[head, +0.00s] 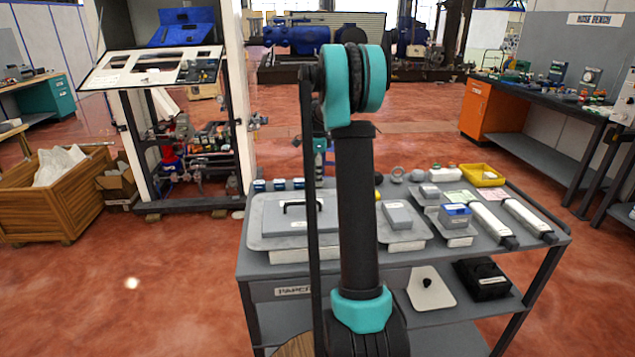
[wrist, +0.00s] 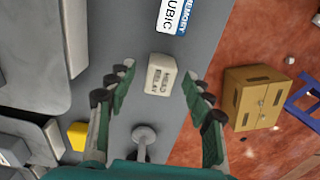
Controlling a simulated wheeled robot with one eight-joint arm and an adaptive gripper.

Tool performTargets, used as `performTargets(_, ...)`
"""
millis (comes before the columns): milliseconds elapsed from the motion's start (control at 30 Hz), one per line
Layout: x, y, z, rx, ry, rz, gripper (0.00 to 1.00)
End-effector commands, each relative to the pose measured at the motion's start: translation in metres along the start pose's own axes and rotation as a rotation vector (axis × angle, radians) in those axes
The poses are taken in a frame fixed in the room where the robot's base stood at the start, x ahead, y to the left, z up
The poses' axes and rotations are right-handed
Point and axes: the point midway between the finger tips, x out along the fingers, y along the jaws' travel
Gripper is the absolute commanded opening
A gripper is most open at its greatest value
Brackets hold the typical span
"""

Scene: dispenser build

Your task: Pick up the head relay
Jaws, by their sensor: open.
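The head relay (wrist: 159,75) is a small off-white block with dark lettering on its upper face, near the middle of the wrist view. It rests on a grey surface. My gripper (wrist: 158,82) is open, with one teal finger on each side of the relay. Gaps show between the fingertips and the block, and nothing is held. In the head view I cannot make out the relay; my arm hides part of the cart's far edge.
A grey cart (head: 270,264) carries trays and several parts. In the wrist view, a blue-and-white labelled block (wrist: 177,14), a yellow piece (wrist: 77,135) and a round grey knob (wrist: 144,134) lie near the relay. The surface's edge runs close to its right.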

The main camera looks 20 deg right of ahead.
Motion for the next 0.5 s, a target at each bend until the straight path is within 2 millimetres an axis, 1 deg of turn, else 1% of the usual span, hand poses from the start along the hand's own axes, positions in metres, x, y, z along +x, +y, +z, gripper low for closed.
performTargets(33, 0.0054, -0.0002, 0.0003, 0.0, 0.0, 0.0, 0.52)
performTargets(100, 0.0099, -0.0001, 0.0003, 0.0, 0.0, 0.0, 0.52)
performTargets(367, 0.0115, 0.0, 0.0002, 0.0, 0.0, 0.0, 0.52)
performTargets(500, 0.0114, 0.0, 0.0002, 0.0, 0.0, 0.0, 0.34)
